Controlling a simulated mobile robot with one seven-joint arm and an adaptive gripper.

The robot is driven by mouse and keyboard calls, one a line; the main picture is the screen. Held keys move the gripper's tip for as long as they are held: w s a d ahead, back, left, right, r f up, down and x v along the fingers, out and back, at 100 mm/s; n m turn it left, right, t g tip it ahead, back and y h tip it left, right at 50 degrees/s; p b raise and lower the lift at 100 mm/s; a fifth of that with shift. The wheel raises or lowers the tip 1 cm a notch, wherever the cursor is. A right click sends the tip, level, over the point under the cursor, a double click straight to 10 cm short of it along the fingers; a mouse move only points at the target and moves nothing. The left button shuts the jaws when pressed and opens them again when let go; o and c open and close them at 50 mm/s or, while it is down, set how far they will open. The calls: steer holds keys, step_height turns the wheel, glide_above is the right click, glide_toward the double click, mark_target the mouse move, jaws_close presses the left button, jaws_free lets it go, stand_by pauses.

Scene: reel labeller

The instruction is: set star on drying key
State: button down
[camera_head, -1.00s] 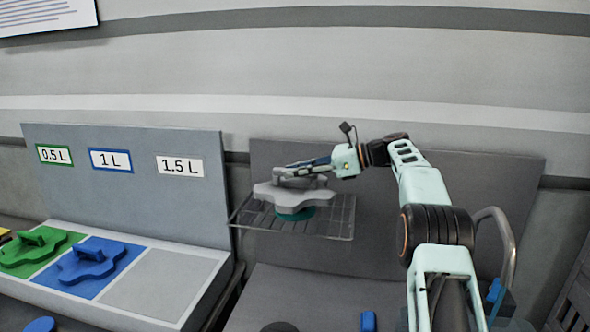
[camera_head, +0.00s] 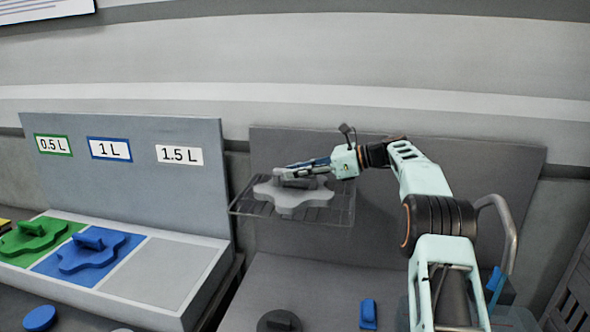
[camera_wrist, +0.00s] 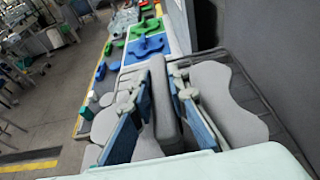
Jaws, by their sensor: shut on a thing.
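The grey star (camera_head: 292,194), a flat lobed plate with an upright handle, is level at the wire drying rack (camera_head: 338,215) on the back panel. My gripper (camera_head: 300,169) is shut on the star's handle from the right. In the wrist view my gripper (camera_wrist: 160,105) has its blue-padded fingers on both sides of the grey handle, and the star's plate (camera_wrist: 218,85) spreads out beyond them over the rack (camera_wrist: 272,112). The plate seems to be at or just above the rack's wires; contact cannot be told. The key under it is hidden.
At left, a green star (camera_head: 36,236) and a blue star (camera_head: 90,254) lie on matching panels beside a bare grey panel (camera_head: 155,272). A blue disc (camera_head: 40,318), a dark knobbed piece (camera_head: 279,321) and a blue block (camera_head: 368,314) are lower down.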

steer(key=shift+f, duration=0.15)
steer(key=c, duration=1.8)
jaws_free()
steer(key=shift+o, duration=0.2)
steer(key=shift+f, duration=0.15)
steer(key=v, duration=1.2)
steer(key=shift+a, duration=0.1)
